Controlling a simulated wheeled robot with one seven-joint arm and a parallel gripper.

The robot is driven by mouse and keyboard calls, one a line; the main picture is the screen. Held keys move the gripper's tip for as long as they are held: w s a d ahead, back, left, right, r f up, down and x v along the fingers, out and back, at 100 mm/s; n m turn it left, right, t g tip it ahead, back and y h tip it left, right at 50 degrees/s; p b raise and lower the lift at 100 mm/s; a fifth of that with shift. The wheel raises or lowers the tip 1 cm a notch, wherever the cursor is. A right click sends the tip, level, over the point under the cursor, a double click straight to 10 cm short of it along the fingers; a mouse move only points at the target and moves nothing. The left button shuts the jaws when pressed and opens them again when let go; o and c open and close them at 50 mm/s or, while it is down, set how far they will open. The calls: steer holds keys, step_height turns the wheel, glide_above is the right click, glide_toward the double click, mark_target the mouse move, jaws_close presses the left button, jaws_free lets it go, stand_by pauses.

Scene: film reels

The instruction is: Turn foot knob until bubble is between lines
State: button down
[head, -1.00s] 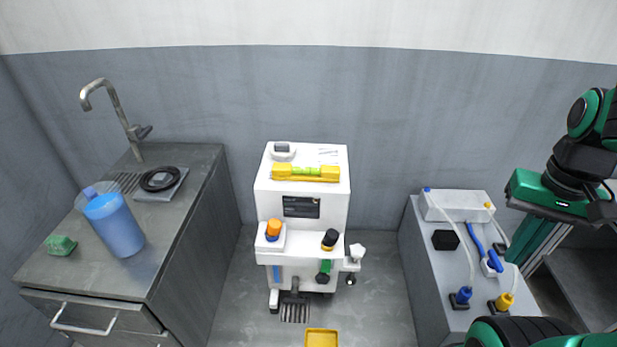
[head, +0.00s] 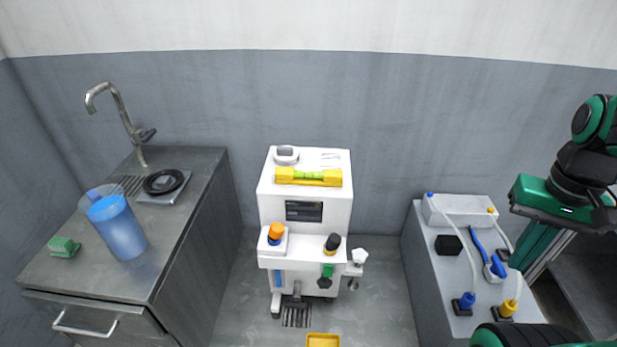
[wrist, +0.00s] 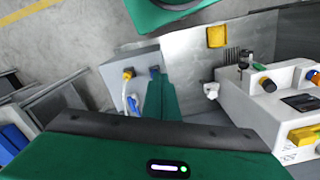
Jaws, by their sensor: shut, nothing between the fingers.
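A white machine (head: 305,212) stands on the floor in the middle of the head view. A yellow level (head: 325,178) with a green vial (head: 309,175) lies on its top. The bubble and lines are too small to make out. Low on its front are a green and black knob (head: 327,278) and, at the right corner, a white knob (head: 359,257); I cannot tell which is the foot knob. My gripper (head: 522,262) is at the right, shut and empty, well apart from the machine. Its green fingers also show in the wrist view (wrist: 157,78), with the machine at the right.
A yellow tray (head: 323,340) lies before the machine. Floor between is clear.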

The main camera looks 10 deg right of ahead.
steer(key=c, duration=1.6)
jaws_free()
steer(key=shift+s+r, duration=0.25)
steer(key=shift+s, duration=0.15)
steer(key=shift+c, duration=0.2)
steer(key=o, duration=0.7)
steer(key=w+n, duration=0.2)
steer(key=w, duration=0.1)
steer(key=shift+w+d+f+n, duration=0.15)
steer(key=shift+w+f+n, duration=0.2)
steer(key=shift+w+n, duration=0.05)
steer(key=shift+c, duration=0.2)
steer(key=n, duration=2.6)
glide_above(359, 254)
step_height(359, 254, down, 29)
step_height(359, 254, down, 10)
steer(key=shift+d+f, duration=0.15)
steer(key=shift+f, duration=0.05)
